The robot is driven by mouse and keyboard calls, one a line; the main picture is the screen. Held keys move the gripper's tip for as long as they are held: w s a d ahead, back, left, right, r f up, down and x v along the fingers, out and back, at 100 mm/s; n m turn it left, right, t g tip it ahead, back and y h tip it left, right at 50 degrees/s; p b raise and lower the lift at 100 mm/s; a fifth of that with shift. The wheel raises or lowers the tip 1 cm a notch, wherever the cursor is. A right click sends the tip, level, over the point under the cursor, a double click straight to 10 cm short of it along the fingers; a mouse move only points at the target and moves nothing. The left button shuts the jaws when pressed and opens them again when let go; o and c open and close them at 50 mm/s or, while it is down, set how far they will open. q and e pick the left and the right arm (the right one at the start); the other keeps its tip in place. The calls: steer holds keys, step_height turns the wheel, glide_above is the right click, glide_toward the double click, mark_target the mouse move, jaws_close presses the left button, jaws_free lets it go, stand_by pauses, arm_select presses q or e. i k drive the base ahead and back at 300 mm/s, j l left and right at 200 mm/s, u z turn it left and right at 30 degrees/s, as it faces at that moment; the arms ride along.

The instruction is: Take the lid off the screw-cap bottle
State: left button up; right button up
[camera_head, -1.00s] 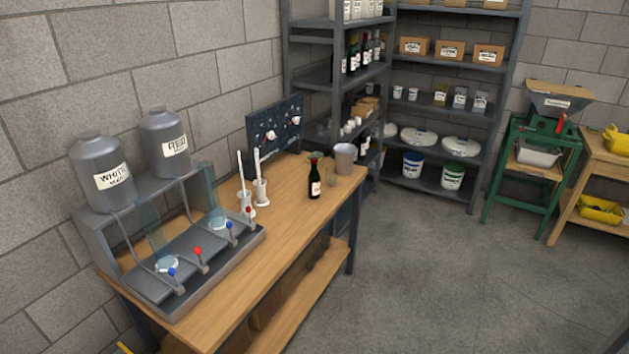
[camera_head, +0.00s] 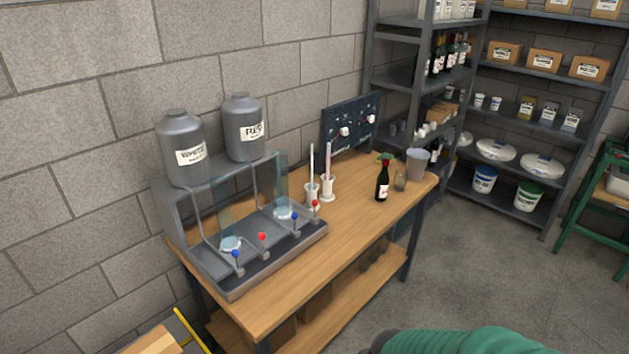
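A dark bottle (camera_head: 382,184) with a pale label and a reddish top stands upright on the wooden workbench (camera_head: 343,240), towards its far right end. It looks like the screw-cap bottle, but its cap is too small to make out in detail. Something small and green shows just behind its top. Neither of my grippers is in view.
Shelves (camera_head: 416,76) rise behind. Floor is open right of the bench.

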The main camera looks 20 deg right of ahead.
mark_target(383, 183)
steer(key=i+l+u, duration=0.25)
steer(key=l+u, duration=0.25)
steer(key=l, duration=0.25)
steer(key=l+u, duration=0.45)
steer(key=l, duration=0.35)
steer(key=l+u, duration=0.5)
steer(key=l, duration=0.35)
